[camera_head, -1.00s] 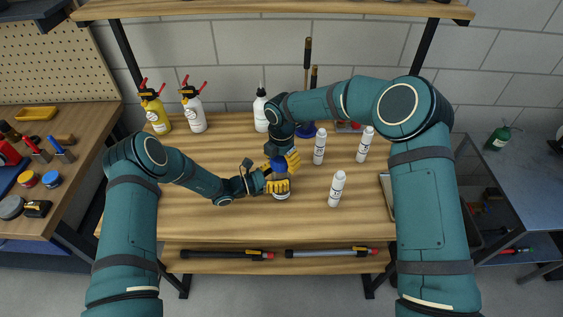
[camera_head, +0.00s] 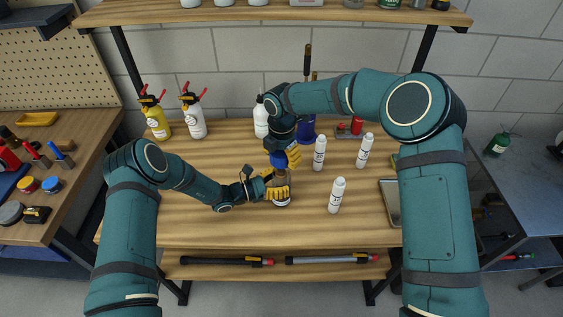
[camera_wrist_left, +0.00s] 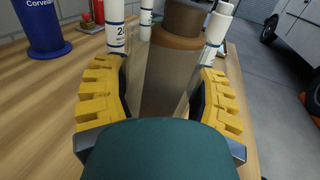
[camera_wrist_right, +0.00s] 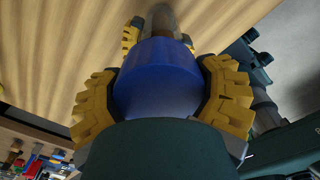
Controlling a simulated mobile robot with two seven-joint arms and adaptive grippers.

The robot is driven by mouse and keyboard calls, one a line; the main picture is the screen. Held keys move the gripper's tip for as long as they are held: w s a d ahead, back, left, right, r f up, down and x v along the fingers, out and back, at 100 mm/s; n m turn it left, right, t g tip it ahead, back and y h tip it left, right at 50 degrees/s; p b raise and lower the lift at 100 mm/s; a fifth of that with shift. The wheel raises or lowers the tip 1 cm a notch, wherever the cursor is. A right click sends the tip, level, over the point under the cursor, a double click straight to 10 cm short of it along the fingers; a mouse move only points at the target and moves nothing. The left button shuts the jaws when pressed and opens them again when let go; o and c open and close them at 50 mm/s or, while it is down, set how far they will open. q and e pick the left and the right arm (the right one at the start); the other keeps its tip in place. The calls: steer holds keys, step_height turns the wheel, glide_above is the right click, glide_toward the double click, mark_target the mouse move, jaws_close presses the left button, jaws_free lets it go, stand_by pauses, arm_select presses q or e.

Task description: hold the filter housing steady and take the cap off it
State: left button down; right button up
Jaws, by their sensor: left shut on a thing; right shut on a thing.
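The filter housing stands upright on the workbench, its pale base (camera_head: 282,203) showing under my left gripper (camera_head: 277,190). That gripper is shut around the housing's side. In the left wrist view the clear housing (camera_wrist_left: 138,85) has a brown cylinder (camera_wrist_left: 175,70) inside, and no blue cap shows on it. My right gripper (camera_head: 287,157) is shut on the blue cap (camera_head: 276,160), above the housing. In the right wrist view the cap (camera_wrist_right: 157,80) fills the jaws, with the brown cylinder (camera_wrist_right: 162,20) beyond it. Whether they touch is unclear.
Several white bottles (camera_head: 336,195) stand close to the right of the housing. Spray bottles (camera_head: 155,118), a white bottle (camera_head: 261,118) and a blue container (camera_head: 306,130) stand at the back. A tray (camera_head: 390,205) lies at the right edge. The bench's front left is clear.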

arm_select(q)
jaws_free()
